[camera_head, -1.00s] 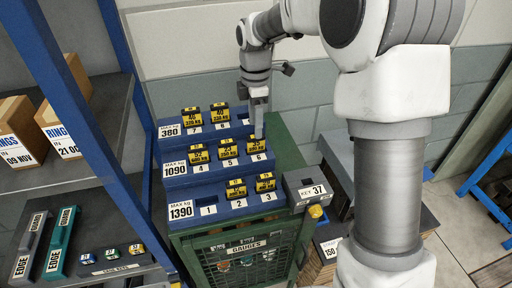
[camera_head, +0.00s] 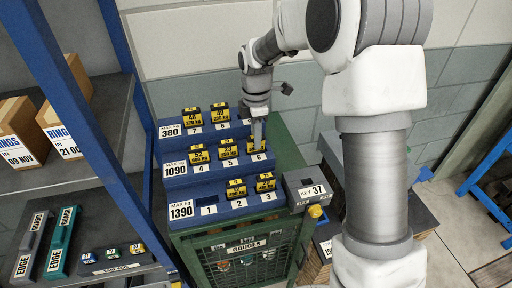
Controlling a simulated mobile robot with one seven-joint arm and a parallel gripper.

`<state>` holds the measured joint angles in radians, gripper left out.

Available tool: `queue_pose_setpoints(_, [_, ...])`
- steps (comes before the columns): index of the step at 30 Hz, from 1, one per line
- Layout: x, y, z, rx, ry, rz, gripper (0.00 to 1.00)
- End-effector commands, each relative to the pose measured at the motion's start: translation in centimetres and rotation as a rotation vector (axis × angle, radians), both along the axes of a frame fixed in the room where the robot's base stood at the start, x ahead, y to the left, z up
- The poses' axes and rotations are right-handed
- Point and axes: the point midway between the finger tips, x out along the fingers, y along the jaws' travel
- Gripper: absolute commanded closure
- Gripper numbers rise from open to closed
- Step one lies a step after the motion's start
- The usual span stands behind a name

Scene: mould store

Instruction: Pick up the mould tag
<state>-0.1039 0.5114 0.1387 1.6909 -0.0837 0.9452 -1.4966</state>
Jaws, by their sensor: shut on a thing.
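The mould tags are small yellow-and-black blocks on a blue stepped rack (camera_head: 182,181). My gripper (camera_head: 257,146) reaches down from above at the right end of the middle step. It is shut on the mould tag (camera_head: 251,146) above the number 6, and its fingers hide part of that tag. The tag still appears to be at its place on the step; I cannot tell whether it is clear of it. Two tags stand to its left above 4 and 5. Two more stand on the front step (camera_head: 236,188) and two on the top step (camera_head: 191,117).
The rack sits on a green mesh-fronted cabinet (camera_head: 243,256) labelled "GAUGES". A grey box (camera_head: 305,182) marked "KEY 37" is at its right corner. A blue shelf upright (camera_head: 92,135) stands close on the left, with cardboard boxes (camera_head: 62,135) behind it. A wall is behind.

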Motion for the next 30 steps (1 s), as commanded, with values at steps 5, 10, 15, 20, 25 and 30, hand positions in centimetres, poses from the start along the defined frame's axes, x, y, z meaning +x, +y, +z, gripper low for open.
queue_pose_setpoints(5, [0.0,0.0,0.0,0.0,0.0,0.0,1.0])
queue_pose_setpoints(10, [0.0,0.0,0.0,0.0,-0.001,0.0,1.0])
queue_pose_setpoints(15, [0.0,0.0,0.3,0.0,-0.001,0.0,1.0])
queue_pose_setpoints(20, [0.1,0.0,1.7,0.001,-0.004,0.0,1.0])
queue_pose_setpoints(25, [0.0,-0.2,4.5,0.001,-0.005,-0.002,1.0])
queue_pose_setpoints(30, [-1.7,-3.7,6.5,0.0,-0.003,-0.006,1.0])
